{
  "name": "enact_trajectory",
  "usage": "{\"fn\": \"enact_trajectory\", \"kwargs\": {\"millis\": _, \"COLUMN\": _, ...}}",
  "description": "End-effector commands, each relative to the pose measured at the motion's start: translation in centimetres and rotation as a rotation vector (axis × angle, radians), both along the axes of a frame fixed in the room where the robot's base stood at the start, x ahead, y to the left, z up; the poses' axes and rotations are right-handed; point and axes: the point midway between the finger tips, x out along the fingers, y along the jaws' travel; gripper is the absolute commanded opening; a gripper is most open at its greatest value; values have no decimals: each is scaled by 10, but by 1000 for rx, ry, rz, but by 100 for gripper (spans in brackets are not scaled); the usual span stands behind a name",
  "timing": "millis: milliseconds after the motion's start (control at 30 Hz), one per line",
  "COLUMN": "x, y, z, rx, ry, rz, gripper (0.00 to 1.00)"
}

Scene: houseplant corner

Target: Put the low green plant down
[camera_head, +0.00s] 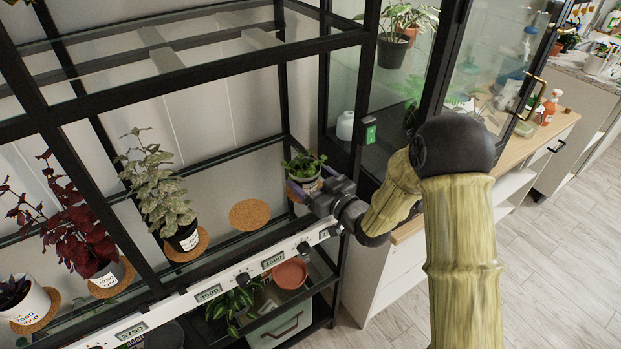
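The low green plant (303,163) has small leaves in a grey pot, at the far right end of the glass shelf. My gripper (312,184) reaches in from the right with its fingers at both sides of the pot and appears shut on it. The plant is roughly upright. A cork mat (294,194) shows partly beneath the pot; the gripper hides the rest. I cannot tell whether the pot's base touches the mat or is slightly above it.
An empty round cork mat (250,215) lies just left. Further left stand a pale-leaved plant (160,190), a dark red plant (85,235) and a small white pot (28,302) on mats. Black frame posts, a front rail (208,294) with number labels and a glass cabinet (385,90) bound the space.

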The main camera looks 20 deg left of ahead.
Motion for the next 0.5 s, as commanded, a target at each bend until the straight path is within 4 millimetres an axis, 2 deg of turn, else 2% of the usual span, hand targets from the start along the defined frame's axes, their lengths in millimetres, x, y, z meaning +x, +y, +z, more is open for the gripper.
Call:
{"fn": "enact_trajectory", "kwargs": {"millis": 333, "x": 0, "y": 0, "z": 6, "rx": 0, "ry": 0, "rz": 0, "gripper": 80}}
{"fn": "enact_trajectory", "kwargs": {"millis": 500, "x": -13, "y": -22, "z": 2, "rx": 0, "ry": 1, "rz": -3, "gripper": 80}}
